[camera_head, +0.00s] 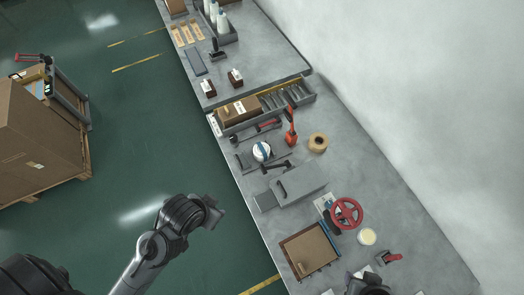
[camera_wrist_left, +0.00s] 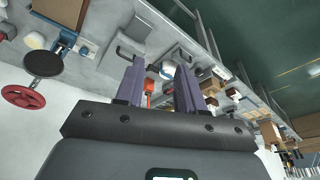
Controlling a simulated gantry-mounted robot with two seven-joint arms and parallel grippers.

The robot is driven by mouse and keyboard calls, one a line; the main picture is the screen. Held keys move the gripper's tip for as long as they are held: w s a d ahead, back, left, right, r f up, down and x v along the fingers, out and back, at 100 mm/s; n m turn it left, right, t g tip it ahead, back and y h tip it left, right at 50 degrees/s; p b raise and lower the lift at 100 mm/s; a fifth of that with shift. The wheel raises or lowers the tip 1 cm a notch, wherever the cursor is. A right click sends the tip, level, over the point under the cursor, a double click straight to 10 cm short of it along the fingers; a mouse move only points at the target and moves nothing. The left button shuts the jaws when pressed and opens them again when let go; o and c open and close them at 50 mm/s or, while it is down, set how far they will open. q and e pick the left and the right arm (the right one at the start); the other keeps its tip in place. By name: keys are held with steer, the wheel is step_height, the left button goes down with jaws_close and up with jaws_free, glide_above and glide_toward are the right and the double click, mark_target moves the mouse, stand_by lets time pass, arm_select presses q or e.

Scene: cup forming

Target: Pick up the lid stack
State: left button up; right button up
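Two pale round things could be the lid stack, and I cannot tell which. One is a white round piece with a blue band (camera_head: 262,151) on the bench; it shows small between the fingers in the left wrist view (camera_wrist_left: 166,70). The other is a cream disc (camera_head: 367,236) right of the red handwheel (camera_head: 346,213). My left gripper (camera_head: 214,211) is over the green floor left of the bench, apart from both. In the left wrist view its two fingers (camera_wrist_left: 160,70) stand apart with nothing held.
The bench holds a grey box-shaped block (camera_head: 297,186), a brown-topped tray (camera_head: 309,249), a tape roll (camera_head: 318,142) and an orange-red tool (camera_head: 291,130). A white wall lies behind it. A carton on a pallet (camera_head: 35,135) stands at the left; the floor between is open.

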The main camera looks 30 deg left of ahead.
arm_select(q)
steer(key=shift+o, duration=0.2)
steer(key=o, duration=1.1)
steer(key=m+t+h+b, duration=0.3)
steer(key=t+h+b, duration=0.35)
steer(key=b, duration=1.85)
glide_toward(257, 153)
steer(key=shift+s+d+f+t+y, duration=0.35)
steer(key=shift+s+f+t+y, duration=0.25)
steer(key=shift+y, duration=0.25)
steer(key=shift+w+h+b, duration=0.2)
steer(key=shift+h+b, duration=0.1)
steer(key=shift+b, duration=0.15)
steer(key=shift+w+f, duration=0.15)
steer(key=shift+w, duration=0.1)
steer(key=b+x, duration=0.1)
steer(key=x, duration=0.4)
steer(key=shift+w, duration=0.15)
steer(key=shift+r+b+x, duration=0.15)
steer(key=shift+b+x, duration=0.15)
steer(key=shift+x, duration=0.95)
steer(key=shift+r+b+x, duration=0.1)
steer(key=shift+b+x, duration=0.15)
steer(key=shift+x, duration=1)
